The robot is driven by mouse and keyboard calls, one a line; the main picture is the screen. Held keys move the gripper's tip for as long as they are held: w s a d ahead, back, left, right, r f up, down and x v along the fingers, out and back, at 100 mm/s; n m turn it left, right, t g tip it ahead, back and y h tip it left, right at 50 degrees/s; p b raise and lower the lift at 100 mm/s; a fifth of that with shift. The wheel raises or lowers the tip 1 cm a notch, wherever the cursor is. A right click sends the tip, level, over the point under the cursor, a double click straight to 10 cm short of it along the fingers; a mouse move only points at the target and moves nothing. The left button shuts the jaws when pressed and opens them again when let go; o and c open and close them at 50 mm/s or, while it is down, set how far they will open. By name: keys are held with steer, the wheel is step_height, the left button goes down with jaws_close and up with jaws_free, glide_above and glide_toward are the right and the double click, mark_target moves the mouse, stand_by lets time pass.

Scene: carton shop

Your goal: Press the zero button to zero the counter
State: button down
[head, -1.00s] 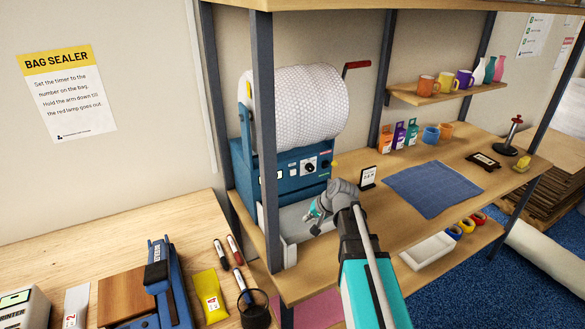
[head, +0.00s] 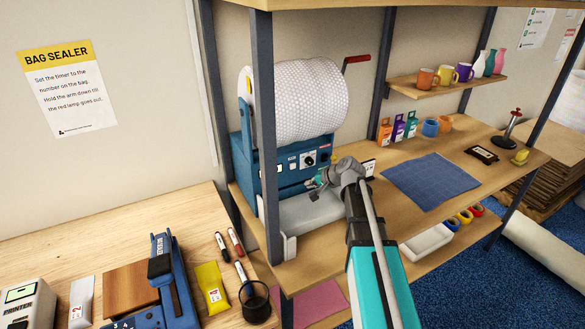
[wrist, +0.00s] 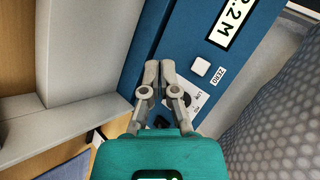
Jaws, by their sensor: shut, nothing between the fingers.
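The blue bubble-wrap machine (head: 262,182) stands on the shelf bench, its front panel facing me. In the wrist view its counter display (wrist: 233,22) ends in ".2 M", partly cut off by the frame edge. The small white zero button (wrist: 200,66), labelled ZERO, is beside the display on the blue panel. My gripper (wrist: 159,64) is shut and empty, its tips over the panel to the left of the button in that view. I cannot tell whether the tips touch the panel. In the head view my gripper (head: 316,182) is just in front of the machine.
A knob on a white plate (wrist: 195,98) is close by my fingers. The bubble-wrap roll (head: 297,102) sits above the panel. A dark shelf post (head: 267,130) stands left of my gripper. A blue mat (head: 430,181) lies to the right.

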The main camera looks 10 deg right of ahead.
steer(key=w+a, duration=0.2)
steer(key=w, duration=0.5)
steer(key=shift+w+a, duration=0.3)
steer(key=shift+w, duration=0.1)
steer(key=shift+w, duration=0.25)
stand_by(1.3)
steer(key=shift+w+a, duration=0.1)
steer(key=shift+w, duration=0.15)
steer(key=shift+w+a, duration=0.15)
steer(key=shift+w, duration=0.25)
stand_by(1.2)
steer(key=shift+s, duration=0.15)
steer(key=shift+s+d, duration=0.3)
steer(key=shift+s, duration=0.4)
stand_by(0.4)
steer(key=shift+s+d, duration=0.25)
steer(key=shift+s, duration=0.55)
steer(key=shift+s+d, duration=0.25)
steer(key=shift+s, duration=0.55)
steer(key=shift+s+d, duration=0.25)
steer(key=shift+s, duration=0.55)
